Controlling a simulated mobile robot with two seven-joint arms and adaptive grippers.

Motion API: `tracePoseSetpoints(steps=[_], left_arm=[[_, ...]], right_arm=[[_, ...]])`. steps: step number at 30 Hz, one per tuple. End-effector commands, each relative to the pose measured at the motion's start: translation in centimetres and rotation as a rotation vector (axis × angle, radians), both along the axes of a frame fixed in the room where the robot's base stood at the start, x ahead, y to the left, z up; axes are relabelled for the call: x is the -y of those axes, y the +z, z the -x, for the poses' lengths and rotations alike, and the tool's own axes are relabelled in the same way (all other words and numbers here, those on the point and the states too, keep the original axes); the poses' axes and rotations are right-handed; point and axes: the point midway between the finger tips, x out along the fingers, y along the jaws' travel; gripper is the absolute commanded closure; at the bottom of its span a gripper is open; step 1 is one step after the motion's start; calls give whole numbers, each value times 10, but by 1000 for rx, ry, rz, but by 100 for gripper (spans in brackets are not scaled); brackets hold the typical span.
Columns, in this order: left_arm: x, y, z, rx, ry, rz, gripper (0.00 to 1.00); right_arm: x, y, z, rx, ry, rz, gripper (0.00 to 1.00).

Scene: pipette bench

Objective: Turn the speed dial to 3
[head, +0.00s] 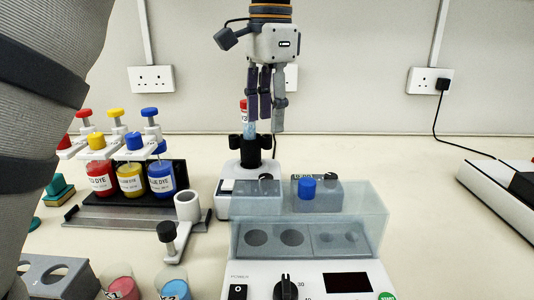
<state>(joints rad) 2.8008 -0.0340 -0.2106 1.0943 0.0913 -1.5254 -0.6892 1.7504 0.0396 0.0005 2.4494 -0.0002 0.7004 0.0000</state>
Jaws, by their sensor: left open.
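My left gripper (266,115) hangs fingers down at the top middle, open, above the white mixer (229,208) with a black cup head (254,150). A tube with a red cap (243,104) stands at the cup, partly behind the fingers; I cannot tell whether they touch it. A small dark knob (265,177) shows on the mixer, partly behind a clear lid; its marks are too small to read. My right gripper is not in view.
The block unit's clear blue lid (370,215) stands before the mixer. Red, yellow and blue dye bottles (131,180) stand in a rack at left. A grey rack (32,285) is at lower left. The bench at right is mostly clear, with a white device (490,195) at its edge.

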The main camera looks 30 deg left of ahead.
Motion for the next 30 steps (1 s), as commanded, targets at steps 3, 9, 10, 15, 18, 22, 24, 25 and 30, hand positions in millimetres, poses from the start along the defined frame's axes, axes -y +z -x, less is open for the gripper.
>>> tracePoseSetpoints(steps=[3,9,10,15,18,22,24,25,30], left_arm=[[0,-6,1,-1,-1,-1,55],[-2,-50,2,-2,1,0,55],[-2,-58,1,-2,1,-1,55],[-4,-98,0,-2,1,-1,55],[-4,-112,-2,0,0,0,55],[-5,-120,-2,0,-1,-1,55],[-5,-121,-2,1,0,0,55],[-5,-121,-2,1,0,0,55],[-5,-121,-2,1,0,0,67]], right_arm=[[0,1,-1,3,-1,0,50],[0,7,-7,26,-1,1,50],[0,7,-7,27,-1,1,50],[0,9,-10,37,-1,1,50],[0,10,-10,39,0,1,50],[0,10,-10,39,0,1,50],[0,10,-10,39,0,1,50],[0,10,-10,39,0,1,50],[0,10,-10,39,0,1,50]])
